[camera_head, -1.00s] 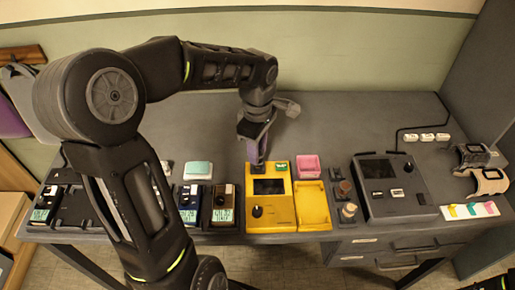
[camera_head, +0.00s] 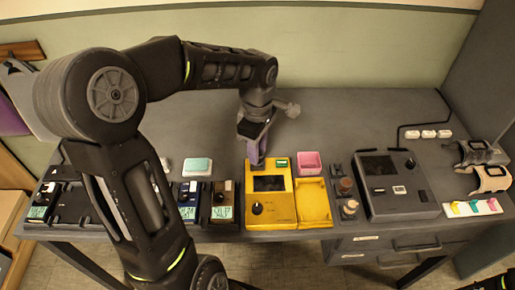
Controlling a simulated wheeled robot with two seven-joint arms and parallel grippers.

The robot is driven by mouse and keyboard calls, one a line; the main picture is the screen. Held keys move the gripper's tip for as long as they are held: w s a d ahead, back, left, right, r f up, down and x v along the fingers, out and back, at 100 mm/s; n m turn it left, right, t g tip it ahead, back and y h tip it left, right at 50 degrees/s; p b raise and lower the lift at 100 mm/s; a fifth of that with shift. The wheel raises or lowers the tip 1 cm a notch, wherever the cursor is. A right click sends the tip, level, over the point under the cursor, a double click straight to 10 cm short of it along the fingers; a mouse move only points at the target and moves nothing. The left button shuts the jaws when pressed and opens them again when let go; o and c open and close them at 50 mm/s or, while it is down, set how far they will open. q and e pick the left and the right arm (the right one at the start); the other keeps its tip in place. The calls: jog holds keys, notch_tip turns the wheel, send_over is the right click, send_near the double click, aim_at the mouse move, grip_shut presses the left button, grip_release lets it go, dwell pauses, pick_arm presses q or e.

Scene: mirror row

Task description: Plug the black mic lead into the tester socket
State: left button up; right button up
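The yellow tester (camera_head: 284,211) sits at the front middle of the grey desk, with a dark screen, a black knob and a small green label at its top. An open yellow tray forms its right part. My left gripper (camera_head: 256,163) points down at the tester's back left edge. A purple piece shows at its fingers, and I cannot tell whether it is part of the gripper or something held. The finger gap is too small to read. I cannot make out the black mic lead or the socket; the gripper covers that spot.
Several small devices with displays, such as the brown one (camera_head: 223,203), stand left of the tester. A pink tray (camera_head: 310,163) and a pale green box (camera_head: 198,165) lie behind. A dark console (camera_head: 396,202) stands right. The desk's back middle is clear.

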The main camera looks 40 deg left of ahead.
pick_arm(q)
jog(key=o, duration=0.5)
notch_tip(320, 180, up, 8)
jog(key=shift+f, duration=0.1)
dwell(0.4)
dwell(0.7)
